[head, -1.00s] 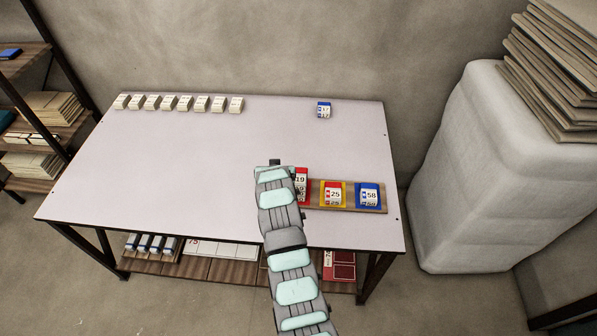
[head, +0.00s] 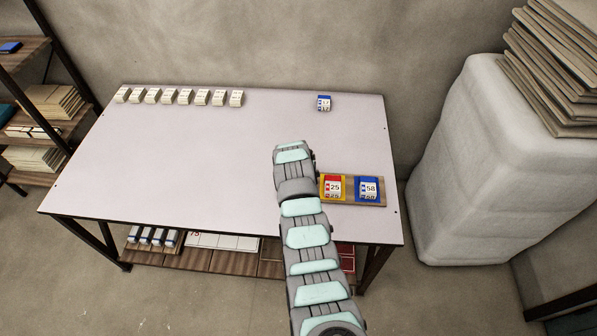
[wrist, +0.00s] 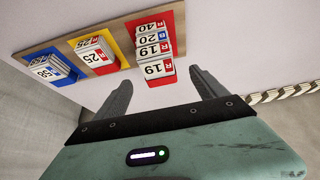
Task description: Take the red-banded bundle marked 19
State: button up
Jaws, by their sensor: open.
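In the wrist view, the red-banded bundle marked 19 (wrist: 157,73) is at the near end of a tight row on a red pad (wrist: 133,33). A 19 shows on two of its faces or on two bundles; I cannot tell which. Bundles marked 20 (wrist: 151,40) and 40 (wrist: 148,28) are behind it. My gripper (wrist: 160,76) is open, its fingers apart on either side of the 19 end in the picture, with nothing visibly held. In the head view, my arm hides the red pad, these bundles and the gripper.
A wooden tray (head: 350,203) also carries a bundle marked 25 (head: 334,187) and a blue-banded one marked 58 (head: 369,188). A bundle marked 17 (head: 324,103) and several white bundles (head: 184,97) line the table's back. The table's middle (head: 190,150) is clear.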

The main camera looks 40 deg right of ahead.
jog(key=shift+b+x, duration=0.45)
jog(key=shift+x, duration=1.15)
jog(key=b+x, duration=0.2)
jog(key=b, duration=0.1)
jog(key=shift+d+f+b, duration=0.1)
jog(key=shift+d+b, duration=0.05)
jog(key=shift+b, duration=0.15)
jog(key=shift+c, duration=0.3)
jog(key=c, duration=1.4)
